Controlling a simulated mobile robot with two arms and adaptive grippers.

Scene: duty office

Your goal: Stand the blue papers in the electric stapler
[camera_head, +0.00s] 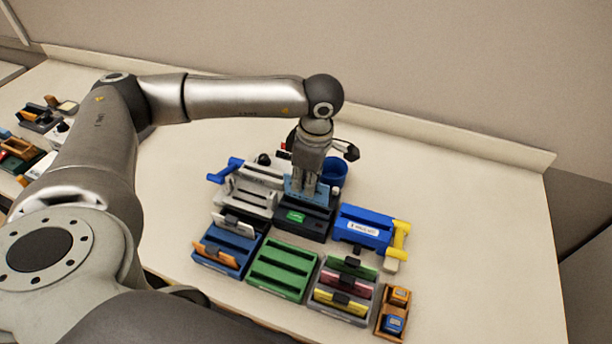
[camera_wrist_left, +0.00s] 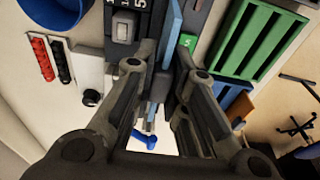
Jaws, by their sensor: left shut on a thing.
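My left gripper (camera_head: 305,186) points down over the black device with a green label, which looks like the electric stapler (camera_head: 316,228). It is shut on the light-blue papers (camera_head: 289,187), which are upright at the rear part of the stapler. The papers' lower edge meets the stapler's top in the head view; I cannot tell how deep they sit. In the left wrist view the fingers (camera_wrist_left: 165,62) are on either side of the blue papers (camera_wrist_left: 175,28), beside the stapler's green label (camera_wrist_left: 187,40). My right gripper is not in view.
Left of the stapler is a grey device with a blue handle (camera_head: 221,172). Right is a blue device (camera_head: 361,228) with a yellow handle. In front stand a blue rack (camera_head: 232,240), a green rack (camera_head: 281,270) and a grey rack (camera_head: 357,318). A blue cup (camera_head: 336,172) is behind. The table's right side is clear.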

